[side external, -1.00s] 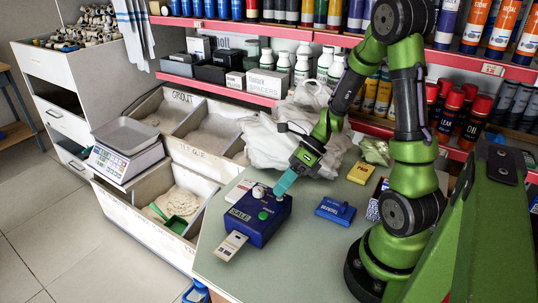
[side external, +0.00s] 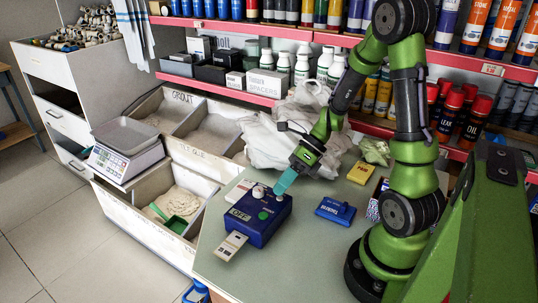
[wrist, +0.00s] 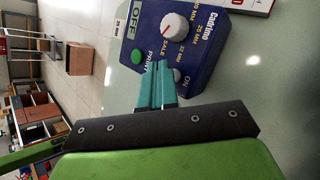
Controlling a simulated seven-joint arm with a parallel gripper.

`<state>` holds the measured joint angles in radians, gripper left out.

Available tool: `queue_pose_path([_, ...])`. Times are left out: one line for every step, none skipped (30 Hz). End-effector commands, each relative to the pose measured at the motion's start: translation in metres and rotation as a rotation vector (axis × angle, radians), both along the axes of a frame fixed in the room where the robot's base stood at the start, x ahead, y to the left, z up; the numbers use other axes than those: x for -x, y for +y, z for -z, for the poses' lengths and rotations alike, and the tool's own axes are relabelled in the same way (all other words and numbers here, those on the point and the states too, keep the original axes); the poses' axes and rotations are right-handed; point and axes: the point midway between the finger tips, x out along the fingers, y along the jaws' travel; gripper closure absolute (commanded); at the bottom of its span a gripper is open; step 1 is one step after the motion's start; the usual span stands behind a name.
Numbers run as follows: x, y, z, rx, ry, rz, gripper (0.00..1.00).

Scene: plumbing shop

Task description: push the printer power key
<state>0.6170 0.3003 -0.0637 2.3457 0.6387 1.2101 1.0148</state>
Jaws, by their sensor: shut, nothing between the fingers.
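The label printer (side external: 262,232) is a dark blue box on the grey-green counter. Its display (side external: 237,214) reads OFF. On top are a white dial (wrist: 173,25) and a green PRINT button (wrist: 138,57). A grey key (wrist: 178,75) beside the word ON shows partly past my fingers in the wrist view. My gripper (side external: 279,191) has teal fingers, shut and empty, with the tips at the printer's back right corner. In the wrist view the fingertips (wrist: 158,64) overlap the key area. I cannot tell whether they touch the key.
A printed label (side external: 231,246) sticks out of the printer's front. A white bag (side external: 275,145) is behind. A scale (side external: 126,148) stands left on the bins.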

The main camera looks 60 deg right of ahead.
Motion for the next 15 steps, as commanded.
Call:
queue_pose_path([0.000, 0.000, -0.003, 0.003, -0.002, -0.001, 1.00])
queue_pose_path([0.000, 0.000, -0.004, 0.003, -0.002, -0.002, 1.00])
queue_pose_path([0.000, 0.000, -0.004, 0.002, -0.001, -0.002, 1.00])
queue_pose_path([0.000, 0.000, -0.005, 0.002, -0.001, -0.001, 1.00])
queue_pose_path([0.000, 0.000, -0.005, 0.002, -0.001, -0.001, 1.00])
queue_pose_path([0.000, 0.000, -0.005, 0.002, 0.000, -0.001, 1.00])
queue_pose_path([0.000, 0.000, -0.005, 0.002, 0.000, -0.001, 1.00])
queue_pose_path([0.000, 0.000, -0.005, 0.002, 0.000, -0.001, 1.00])
queue_pose_path([0.000, 0.000, -0.005, 0.002, 0.000, -0.001, 1.00])
queue_pose_path([0.000, 0.000, -0.005, 0.002, 0.000, -0.001, 1.00])
queue_pose_path([0.000, 0.000, -0.005, 0.001, -0.001, 0.000, 1.00])
queue_pose_path([0.000, 0.000, -0.007, 0.001, -0.001, -0.001, 1.00])
queue_pose_path([0.000, 0.000, -0.009, 0.002, -0.002, 0.000, 1.00])
queue_pose_path([0.000, 0.000, -0.011, 0.001, -0.003, 0.001, 1.00])
queue_pose_path([-0.001, -0.001, -0.015, 0.003, -0.004, 0.000, 1.00])
